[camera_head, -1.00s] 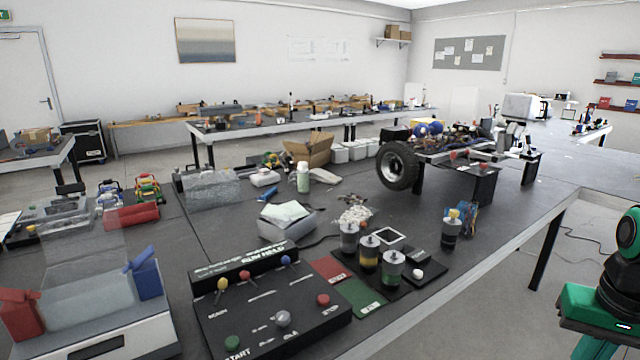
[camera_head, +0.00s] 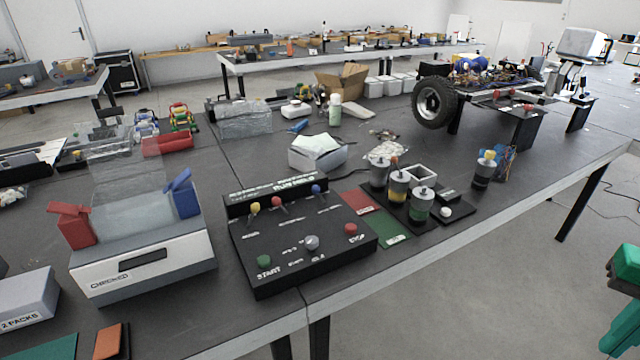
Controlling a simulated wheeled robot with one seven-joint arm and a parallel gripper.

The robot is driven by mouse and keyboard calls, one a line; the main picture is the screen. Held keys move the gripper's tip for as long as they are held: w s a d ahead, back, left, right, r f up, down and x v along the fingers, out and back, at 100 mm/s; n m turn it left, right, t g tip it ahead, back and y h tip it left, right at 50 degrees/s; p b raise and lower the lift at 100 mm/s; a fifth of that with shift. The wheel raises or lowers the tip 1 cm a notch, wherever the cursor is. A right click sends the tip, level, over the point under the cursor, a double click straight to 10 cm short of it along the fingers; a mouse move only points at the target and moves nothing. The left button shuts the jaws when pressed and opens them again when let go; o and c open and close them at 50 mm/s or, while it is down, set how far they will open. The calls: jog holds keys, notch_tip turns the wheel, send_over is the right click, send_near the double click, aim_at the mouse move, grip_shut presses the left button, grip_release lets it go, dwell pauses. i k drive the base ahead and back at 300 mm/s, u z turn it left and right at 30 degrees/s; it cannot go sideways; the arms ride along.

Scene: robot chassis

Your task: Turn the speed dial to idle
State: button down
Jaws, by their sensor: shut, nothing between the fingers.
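A black control panel (camera_head: 285,261) stands on the dark workbench near the middle of the view. A grey round knob (camera_head: 312,242), which looks like the speed dial, sits on its top between a green START button (camera_head: 264,260) and a red button (camera_head: 351,229). White lettering lies around the knob, too small to read, so I cannot tell its setting. My gripper is not in view. Only green and black parts, apparently of my arm, show at the right edge, well apart from the panel.
Yellow, red and blue levers line the panel's back. A white device with red and blue clips (camera_head: 141,262) stands left of it. Red and green mats and several capped jars (camera_head: 421,208) stand to the right. The bench's front edge is close below the panel.

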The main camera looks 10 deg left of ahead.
aim_at(311, 242)
jog(key=k, duration=1.15)
jog(key=u, duration=0.6)
jog(key=i, duration=1.5)
jog(key=z, duration=0.6)
